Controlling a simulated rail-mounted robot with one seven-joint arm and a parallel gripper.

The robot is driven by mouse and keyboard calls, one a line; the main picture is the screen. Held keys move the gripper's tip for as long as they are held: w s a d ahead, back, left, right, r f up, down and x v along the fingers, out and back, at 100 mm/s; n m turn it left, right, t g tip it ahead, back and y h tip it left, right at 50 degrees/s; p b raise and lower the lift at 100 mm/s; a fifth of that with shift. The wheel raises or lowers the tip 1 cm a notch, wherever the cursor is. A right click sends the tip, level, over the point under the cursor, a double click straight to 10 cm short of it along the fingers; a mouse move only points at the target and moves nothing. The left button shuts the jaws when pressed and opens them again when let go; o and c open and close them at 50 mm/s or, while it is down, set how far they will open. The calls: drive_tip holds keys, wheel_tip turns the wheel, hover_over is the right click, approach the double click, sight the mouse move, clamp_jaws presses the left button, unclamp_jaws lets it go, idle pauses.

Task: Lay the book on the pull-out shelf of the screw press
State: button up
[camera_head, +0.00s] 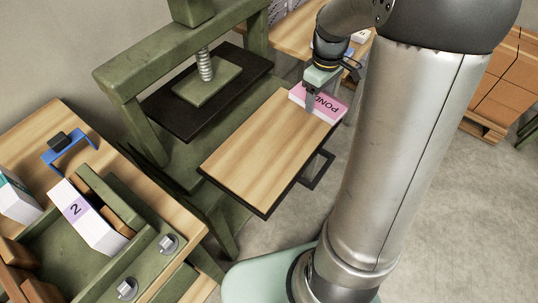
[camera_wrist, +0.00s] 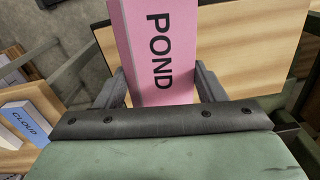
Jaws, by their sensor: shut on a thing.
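My gripper (camera_head: 311,100) is shut on the pink book marked POND (camera_head: 325,105). In the wrist view the book (camera_wrist: 158,45) stands between the two dark fingers, its lettered pink face showing. The pull-out shelf (camera_head: 265,150) is a pale wooden board with a dark edge and a black handle, extended from the green screw press (camera_head: 125,80). The book is at the shelf's far right corner in the head view. I cannot tell whether it touches the board. The shelf (camera_wrist: 255,40) also shows behind the book in the wrist view.
The press's dark plate (camera_head: 165,112) and screw (camera_head: 205,65) stand left of the shelf. A wooden bench (camera_head: 45,125) at left holds a green frame with a book marked 2 (camera_head: 85,215). Behind is another table (camera_head: 290,40). The shelf's middle is bare.

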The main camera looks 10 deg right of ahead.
drive_tip(key=shift+s+d+f+n+b, duration=0.1)
drive_tip(key=shift+s+d+n+b, duration=0.2)
drive_tip(key=shift+d, duration=0.2)
drive_tip(key=shift+s+d+n+b, duration=0.2)
drive_tip(key=shift+d+b, duration=0.05)
drive_tip(key=shift+d, duration=0.2)
drive_tip(key=shift+a, duration=0.4)
drive_tip(key=w+a+f+p, duration=0.1)
drive_tip(key=a+f, duration=0.2)
drive_tip(key=a, duration=0.5)
hover_over(274, 139)
drive_tip(key=f, duration=0.3)
drive_tip(key=d+f, duration=0.1)
drive_tip(key=f, duration=0.1)
drive_tip(key=shift+f, duration=0.1)
drive_tip(key=shift+a+f, duration=0.35)
drive_tip(key=shift+f, duration=0.05)
drive_tip(key=shift+w+a+f, duration=0.1)
drive_tip(key=shift+a+f, duration=0.1)
drive_tip(key=shift+f, duration=1.55)
drive_tip(key=shift+f, duration=0.1)
drive_tip(key=o, duration=1.1)
